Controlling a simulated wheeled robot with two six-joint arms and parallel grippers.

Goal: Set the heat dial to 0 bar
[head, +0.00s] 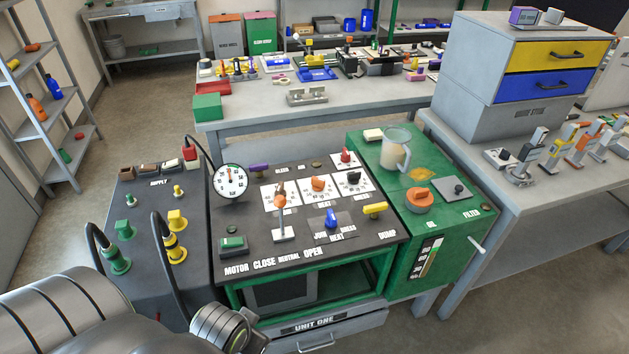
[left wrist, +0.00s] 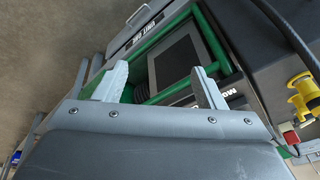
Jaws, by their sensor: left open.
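Several dials on white scale plates sit on the dark top of the green cart (head: 372,242) in the head view. The middle one has an orange knob (head: 318,184); the small label below it seems to read HEAT, and its setting is too small to read. A black knob (head: 354,179) is to its right, and another white plate (head: 270,190) is to its left behind an orange-topped lever (head: 280,202). My left gripper (left wrist: 157,87) is open and empty in the left wrist view, in front of the cart's lower front, away from the dials. My right gripper is not in view.
A round gauge (head: 229,181) stands at the panel's left. A blue selector (head: 331,218) and yellow handle (head: 375,208) are in front of the dials. A clear jug (head: 396,148) stands on the right. Black hoses rise from the supply unit (head: 142,260) on the left.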

